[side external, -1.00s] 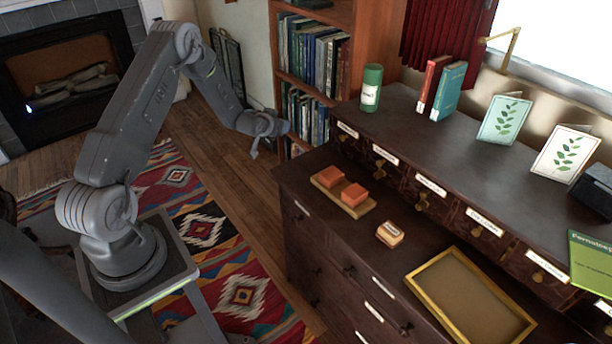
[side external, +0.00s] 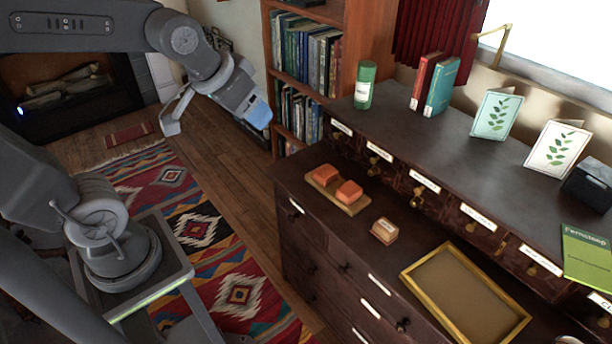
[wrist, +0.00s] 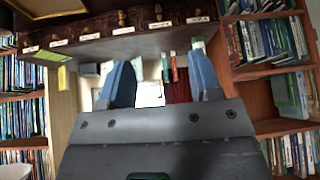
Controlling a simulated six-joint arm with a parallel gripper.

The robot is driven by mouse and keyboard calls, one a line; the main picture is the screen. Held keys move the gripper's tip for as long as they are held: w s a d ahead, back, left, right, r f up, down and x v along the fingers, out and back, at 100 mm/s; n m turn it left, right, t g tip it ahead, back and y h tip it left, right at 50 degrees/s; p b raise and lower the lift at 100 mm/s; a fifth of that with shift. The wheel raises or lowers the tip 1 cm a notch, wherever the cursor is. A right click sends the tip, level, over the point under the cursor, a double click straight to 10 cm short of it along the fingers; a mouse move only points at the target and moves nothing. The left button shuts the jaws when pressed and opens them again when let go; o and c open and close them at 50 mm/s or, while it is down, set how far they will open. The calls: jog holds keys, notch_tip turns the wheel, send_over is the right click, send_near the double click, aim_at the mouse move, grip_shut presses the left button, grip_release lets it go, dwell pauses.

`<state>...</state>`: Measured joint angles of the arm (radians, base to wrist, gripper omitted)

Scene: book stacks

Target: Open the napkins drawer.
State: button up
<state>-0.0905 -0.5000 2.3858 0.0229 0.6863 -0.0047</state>
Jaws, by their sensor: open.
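The dark cabinet (side external: 290,183) has an upper row of small labelled drawers with brass pulls, including one at the middle (side external: 424,193), and larger labelled drawers (side external: 345,283) below. All visible drawer fronts look shut. The label writing is too small to read, so I cannot tell which drawer is for napkins. The upper row also shows inverted at the top of the wrist view (wrist: 125,24). My gripper (side external: 258,112) is open and empty, in the air left of the cabinet, before the bookcase. Its two blue fingers stand apart in the wrist view (wrist: 160,66).
On the lower ledge are orange blocks on a wooden tray (side external: 357,208), a small labelled block (side external: 385,231) and a gold-rimmed tray (side external: 408,277). A green canister (side external: 365,85), books (side external: 438,86) and cards stand on top. A bookcase (side external: 350,35) stands behind. The rug side is clear.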

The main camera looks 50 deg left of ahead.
jog(key=s+d+m+g, duration=0.1)
jog(key=s+d, duration=0.2)
jog(key=s, duration=0.4)
jog(key=w+a+f+n+t+y, duration=0.1)
jog(key=w+a+f, duration=0.6)
jog(key=w+a, duration=0.3)
jog(key=w+a+f+n+t+y, duration=0.1)
jog(key=w+a+f+t, duration=0.1)
jog(key=w+a+f, duration=0.6)
jog(key=a+f+h, duration=0.1)
jog(key=a+f, duration=0.1)
jog(key=f, duration=0.5)
jog(key=a+f+n+t+h, duration=0.1)
jog(key=a+f, duration=0.1)
jog(key=f, duration=0.6)
jog(key=w+a+f+t+h, duration=0.1)
jog(key=a+f+h, duration=0.1)
jog(key=f, duration=0.5)
jog(key=shift+w+a+f+n, duration=0.1)
jog(key=shift+a+f+n, duration=0.3)
jog(key=shift+a, duration=0.1)
jog(key=n+t+h, duration=0.4)
send_near(289, 221)
jog(key=x, duration=1)
jog(key=shift+w, duration=0.15)
jog(key=shift+c, duration=0.3)
